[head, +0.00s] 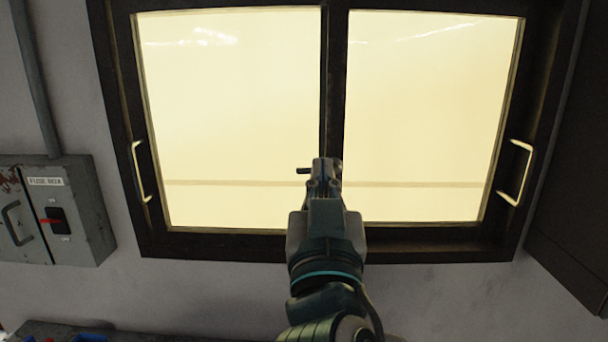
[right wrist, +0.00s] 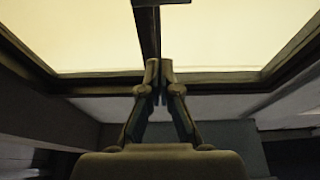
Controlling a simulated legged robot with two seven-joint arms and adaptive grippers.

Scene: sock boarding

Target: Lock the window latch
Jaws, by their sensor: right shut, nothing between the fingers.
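The window (head: 210,245) has a dark frame and two bright panes, split by a dark middle bar (head: 334,85). The latch (head: 303,171) is a small dark piece at the middle bar, its stub showing just left of my right fingertips. Most of it is hidden behind my gripper. In the right wrist view the latch (right wrist: 160,2) shows at the top edge as a dark crosspiece on the bar. My right gripper (head: 325,170) is shut and empty in front of the middle bar. In the wrist view its fingertips (right wrist: 160,72) sit below the latch; I cannot tell whether they touch anything. My left gripper is not in view.
Metal handles stand on the left (head: 141,172) and right (head: 516,172) sides of the window. A grey fuse box (head: 85,205) with a red-handled switch is on the wall at left. A dark cabinet-like panel (head: 575,180) stands at right. Blue items (head: 90,338) show at the bottom left.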

